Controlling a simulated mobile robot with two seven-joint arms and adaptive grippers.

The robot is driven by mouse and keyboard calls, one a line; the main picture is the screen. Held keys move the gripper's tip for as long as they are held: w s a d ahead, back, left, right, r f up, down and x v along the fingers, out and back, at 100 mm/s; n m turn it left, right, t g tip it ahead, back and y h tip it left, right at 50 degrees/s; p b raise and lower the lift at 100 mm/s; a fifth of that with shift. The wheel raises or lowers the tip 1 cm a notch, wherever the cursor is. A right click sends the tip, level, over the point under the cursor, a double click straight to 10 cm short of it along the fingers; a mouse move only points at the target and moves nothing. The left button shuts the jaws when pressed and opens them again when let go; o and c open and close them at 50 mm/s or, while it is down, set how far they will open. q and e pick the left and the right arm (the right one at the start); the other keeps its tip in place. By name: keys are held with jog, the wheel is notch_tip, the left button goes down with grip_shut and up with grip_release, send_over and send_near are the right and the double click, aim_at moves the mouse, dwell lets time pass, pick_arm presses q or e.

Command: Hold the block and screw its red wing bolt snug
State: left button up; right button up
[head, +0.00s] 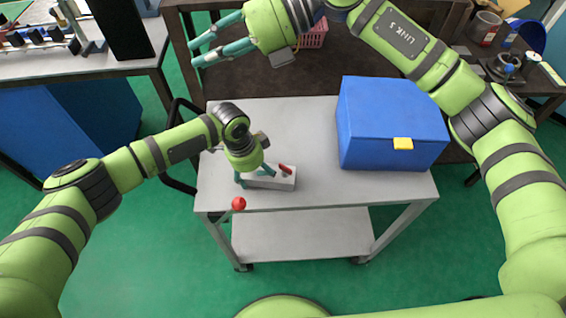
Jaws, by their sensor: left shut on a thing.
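A pale grey block (283,183) lies on the light grey cart top near its front edge, left of centre. A red wing bolt (286,169) shows at the block's right end; how deep it sits cannot be told. My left gripper (255,177) reaches down from the left and is shut on the block's left part, hiding some of it. My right gripper (194,53) is at the upper left, beyond the cart's back left corner. Its two teal fingers are apart with nothing between them, well away from the bolt.
A blue box (380,122) with a yellow latch (403,143) takes up the cart's right side. A red ball knob (238,203) stands at the front edge, near the block. The cart top (280,120) behind the block is clear. Dark shelving stands behind.

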jog(key=s+d+f+n+h, duration=0.1)
jog(key=d+f+n+h, duration=0.1)
jog(key=d+f+h, duration=0.5)
jog(key=n+t+h, duration=0.2)
jog(key=n+h, duration=0.1)
jog(key=h, duration=0.4)
send_over(283, 167)
notch_tip(283, 167, down, 13)
notch_tip(283, 167, down, 12)
jog(key=shift+r, duration=0.15)
jog(key=shift+c, duration=0.5)
grip_shut()
